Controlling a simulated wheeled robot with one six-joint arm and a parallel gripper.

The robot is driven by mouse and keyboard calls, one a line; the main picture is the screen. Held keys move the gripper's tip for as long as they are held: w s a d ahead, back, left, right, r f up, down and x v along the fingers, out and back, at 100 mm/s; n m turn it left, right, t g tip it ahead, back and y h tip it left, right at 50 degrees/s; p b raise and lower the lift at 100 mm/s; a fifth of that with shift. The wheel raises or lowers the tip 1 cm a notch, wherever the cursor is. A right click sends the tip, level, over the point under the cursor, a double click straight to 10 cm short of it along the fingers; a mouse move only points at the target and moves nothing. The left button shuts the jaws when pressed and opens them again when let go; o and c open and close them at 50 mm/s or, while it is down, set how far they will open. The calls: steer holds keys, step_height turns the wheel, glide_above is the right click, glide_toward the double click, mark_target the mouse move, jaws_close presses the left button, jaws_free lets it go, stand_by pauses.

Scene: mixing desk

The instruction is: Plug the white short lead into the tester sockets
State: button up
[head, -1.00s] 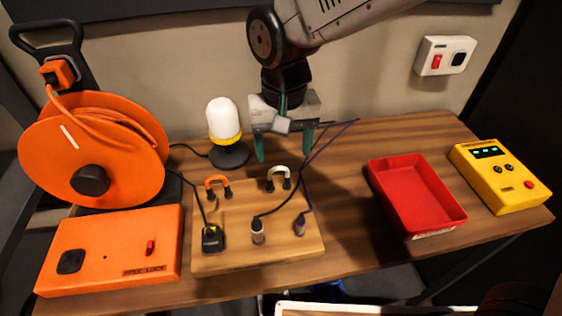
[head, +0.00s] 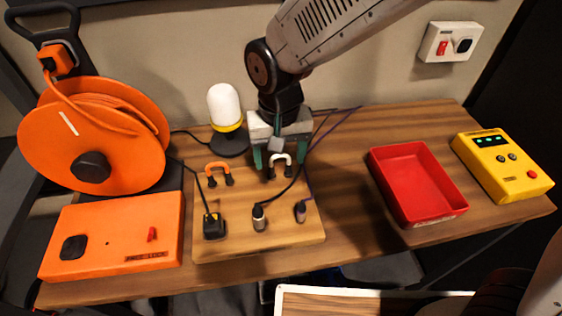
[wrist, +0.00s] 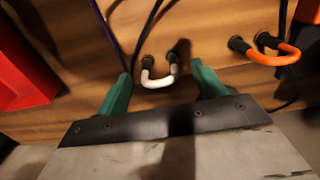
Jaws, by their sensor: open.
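The white short lead (head: 281,160) is a small U-shaped loop with black plug ends, at the back right of the wooden board (head: 270,240). My gripper (head: 280,163) is open with green fingers, one on each side of the white lead. In the wrist view the white lead (wrist: 158,80) lies between the fingertips (wrist: 163,78), with a gap on both sides. The tester is the yellow box (head: 500,170) at the far right, with a lit display and two dark sockets (head: 506,158).
An orange short lead (head: 217,169) is left of the white one. Several corded plugs, including a black one (head: 214,227), sit along the board's front. A red tray (head: 415,185) lies between board and tester. A lamp (head: 225,108) stands behind; an orange reel (head: 90,140) is left.

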mark_target(280, 159)
steer(key=shift+f, duration=1.5)
steer(key=c, duration=1.3)
steer(key=shift+r, duration=3.05)
